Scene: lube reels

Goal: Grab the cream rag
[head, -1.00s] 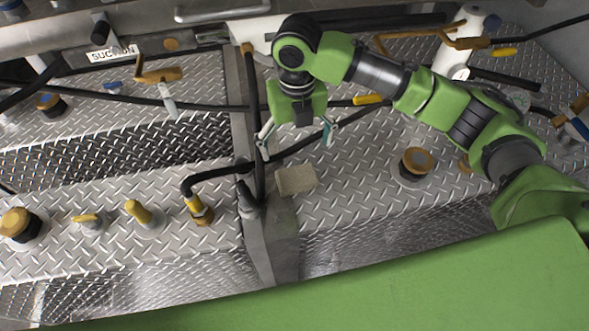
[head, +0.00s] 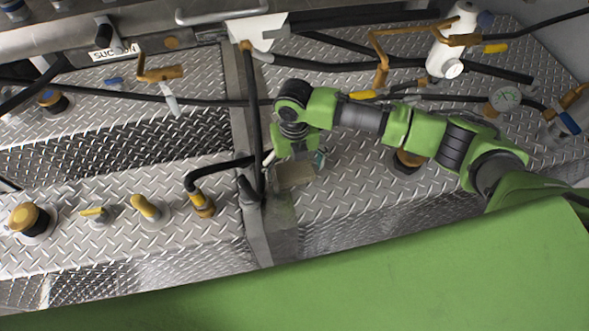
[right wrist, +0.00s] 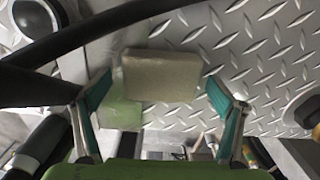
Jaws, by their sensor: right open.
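The cream rag (head: 296,177) is a small block-like folded cloth. It lies on the diamond-plate deck just right of the grey post, partly covered by my right gripper in the head view. In the right wrist view the rag (right wrist: 160,76) shows between and beyond the two teal fingertips. My right gripper (head: 294,160) is open and empty, close above the rag, with its fingers spread to either side. I cannot tell whether a finger touches it. My left gripper is not in view.
A black hose (head: 252,125) runs down the grey post beside the rag; dark hose also crosses the wrist view's left (right wrist: 60,50). An orange-capped fitting (head: 408,160) is to the right, partly behind my arm. Bare deck (head: 340,190) lies right of the rag.

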